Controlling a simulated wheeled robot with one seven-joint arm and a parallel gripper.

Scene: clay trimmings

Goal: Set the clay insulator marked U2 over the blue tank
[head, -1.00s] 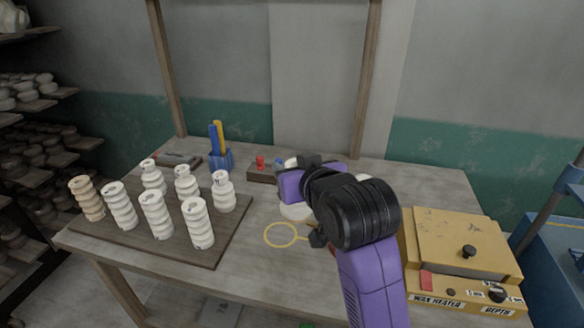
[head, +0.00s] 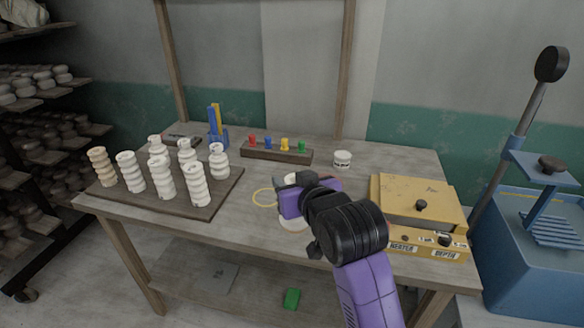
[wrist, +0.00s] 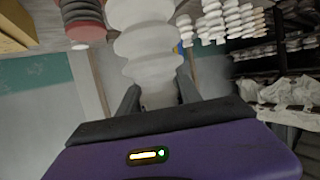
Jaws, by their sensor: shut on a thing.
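My gripper (head: 292,184) is over the middle of the table, shut on a white ringed clay insulator. The insulator (wrist: 145,45) fills the upper middle of the wrist view between the two fingers; in the head view my gripper mostly hides it. I cannot read a U2 mark on it. The blue tank (head: 535,275) stands on the floor at the far right, beyond the table's right end and well apart from my gripper. A blue stand with a tray, and a long lever with a black knob, rise at the tank.
Several insulators stand on a dark board (head: 225,192) at the left. A yellow wax heater (head: 415,200) sits at the table's right end. Pottery shelves (head: 35,150) stand left.

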